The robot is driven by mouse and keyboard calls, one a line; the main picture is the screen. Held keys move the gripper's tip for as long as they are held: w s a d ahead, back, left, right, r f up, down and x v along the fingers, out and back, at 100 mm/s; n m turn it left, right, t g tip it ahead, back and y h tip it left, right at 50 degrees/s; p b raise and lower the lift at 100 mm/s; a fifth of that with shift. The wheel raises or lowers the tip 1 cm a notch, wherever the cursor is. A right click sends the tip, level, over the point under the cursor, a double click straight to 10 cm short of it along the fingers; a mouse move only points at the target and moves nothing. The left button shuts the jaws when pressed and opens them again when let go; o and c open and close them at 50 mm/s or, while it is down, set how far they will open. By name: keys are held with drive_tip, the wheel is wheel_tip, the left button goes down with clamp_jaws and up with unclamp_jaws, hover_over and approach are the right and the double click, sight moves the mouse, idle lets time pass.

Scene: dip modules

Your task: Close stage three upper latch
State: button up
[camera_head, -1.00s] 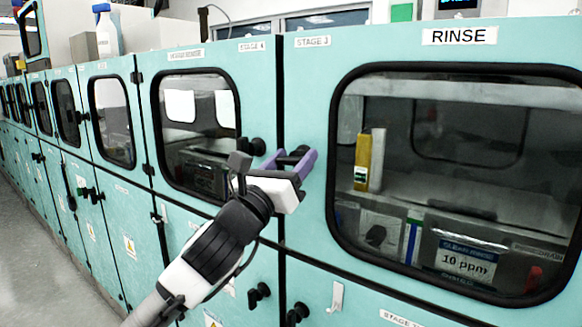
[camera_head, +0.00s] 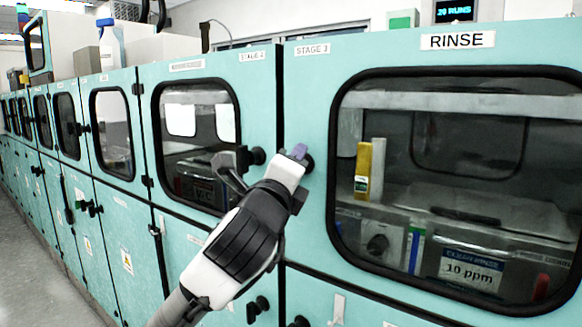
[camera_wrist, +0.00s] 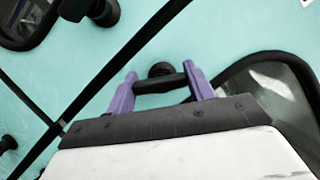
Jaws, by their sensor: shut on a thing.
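The stage three upper latch is a black handle on a round hub, on the teal stage three door (camera_head: 305,90) left of its window. In the head view my gripper (camera_head: 300,152) covers most of it; part of the black hub (camera_head: 308,165) shows beside the purple finger. In the wrist view the black handle (camera_wrist: 160,84) lies crosswise between the two purple fingers of my gripper (camera_wrist: 163,88). The fingers are shut on it, one at each end. The hub (camera_wrist: 160,69) shows just beyond the handle.
The neighbouring door's black latch (camera_head: 258,156) sits close to the left, across the dark seam; it also shows in the wrist view (camera_wrist: 103,10). The rinse window (camera_head: 460,190) with its thick black frame is to the right. Lower latches (camera_head: 258,308) are below.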

drive_tip(key=n+g+p, duration=0.1)
drive_tip(key=n, duration=0.2)
drive_tip(key=n+y+p, duration=0.1)
drive_tip(key=n, duration=0.1)
drive_tip(key=shift+n+g+y, duration=0.3)
drive_tip(key=shift+n+g, duration=0.1)
idle(0.4)
drive_tip(key=o, duration=1)
drive_tip(key=shift+s, duration=0.15)
drive_tip(key=b+v, duration=0.3)
drive_tip(key=v, duration=1)
drive_tip(key=shift+s+a+r, duration=0.1)
drive_tip(key=shift+s+a, duration=0.05)
drive_tip(key=shift+s, duration=0.1)
